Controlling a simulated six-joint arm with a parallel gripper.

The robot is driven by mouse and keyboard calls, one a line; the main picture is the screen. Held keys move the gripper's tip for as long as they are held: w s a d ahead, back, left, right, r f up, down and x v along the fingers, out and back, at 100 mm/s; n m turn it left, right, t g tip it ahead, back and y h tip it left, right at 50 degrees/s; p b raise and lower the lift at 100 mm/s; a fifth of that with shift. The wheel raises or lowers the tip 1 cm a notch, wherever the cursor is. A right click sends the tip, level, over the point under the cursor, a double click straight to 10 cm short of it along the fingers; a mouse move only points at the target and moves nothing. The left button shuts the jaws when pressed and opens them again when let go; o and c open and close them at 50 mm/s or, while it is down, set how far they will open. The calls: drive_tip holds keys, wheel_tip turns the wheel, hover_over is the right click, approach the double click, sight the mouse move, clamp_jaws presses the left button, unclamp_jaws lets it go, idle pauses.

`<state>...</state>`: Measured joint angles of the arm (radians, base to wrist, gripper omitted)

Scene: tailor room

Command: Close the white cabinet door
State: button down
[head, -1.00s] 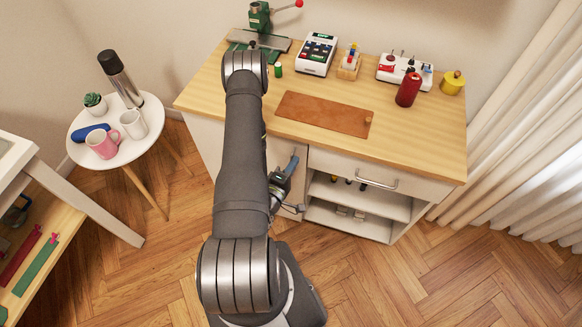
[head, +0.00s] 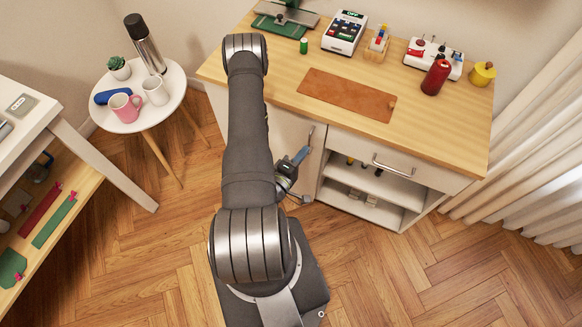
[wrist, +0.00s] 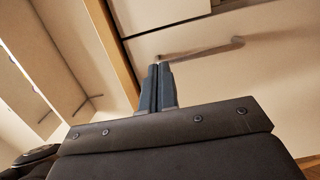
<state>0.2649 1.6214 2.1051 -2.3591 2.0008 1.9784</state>
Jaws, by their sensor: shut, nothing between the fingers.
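The white cabinet door (head: 287,128) is on the left of the wooden-topped cabinet's front in the head view, partly hidden behind my arm. It looks about flush with the front, but I cannot tell whether it is fully shut. Its metal bar handle (head: 310,136) is near its right edge. My gripper (head: 303,154) is in front of the door, just below the handle. In the wrist view my gripper (wrist: 160,68) has its blue-grey fingers together and empty, close to the end of the handle (wrist: 205,48) across a pale panel (wrist: 225,75). Contact is unclear.
Right of the door are a drawer (head: 385,160) and open shelves (head: 365,190). A round side table (head: 172,100) stands left. The wooden floor (head: 400,270) in front is clear.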

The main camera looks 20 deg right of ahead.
drive_tip(key=v, duration=0.7)
drive_tip(key=shift+s, duration=0.1)
idle(0.6)
drive_tip(key=x, duration=1.1)
idle(0.4)
idle(0.4)
